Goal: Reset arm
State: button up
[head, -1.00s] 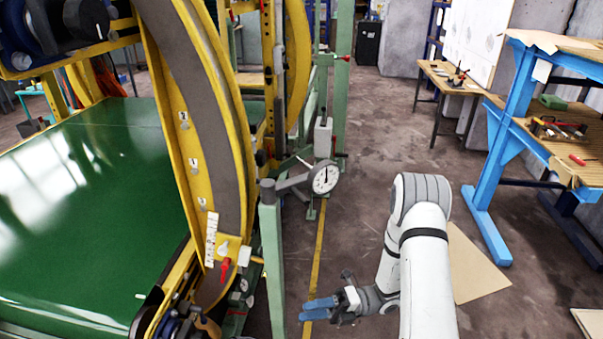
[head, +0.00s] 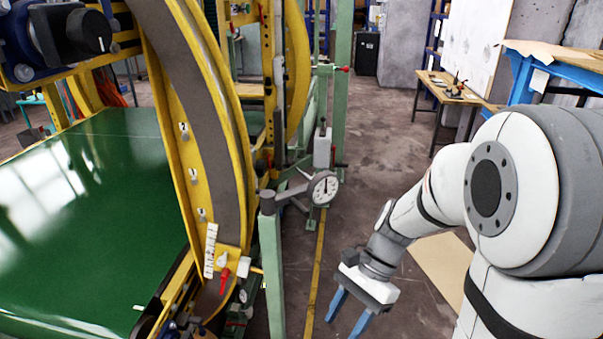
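My arm is at the right of the head view, bent, with its large elbow joint close to the camera. My gripper (head: 349,313) hangs at the lower middle and points down. Its two blue fingers are apart, with only floor visible between them, so it is open and empty. The gripper is over the floor, right of the green post (head: 271,270) and clear of it.
A round dial gauge (head: 324,188) sits on an arm from the green post. The yellow ring (head: 197,140) and green belt (head: 95,180) fill the left. A wooden table (head: 446,92) and a blue bench (head: 522,78) stand at right. The aisle floor between is open.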

jog(key=s+d+r+n+t+h, duration=0.3)
jog(key=d+r+n+t+h, duration=0.2)
jog(key=n, duration=0.5)
notch_tip(320, 180, up, 3)
jog(key=d+t, duration=0.2)
jog(key=t, duration=0.1)
jog(key=shift+r+n, duration=0.15)
jog(key=shift+n, duration=0.15)
jog(key=shift+s, duration=0.1)
jog(key=shift+c, duration=1)
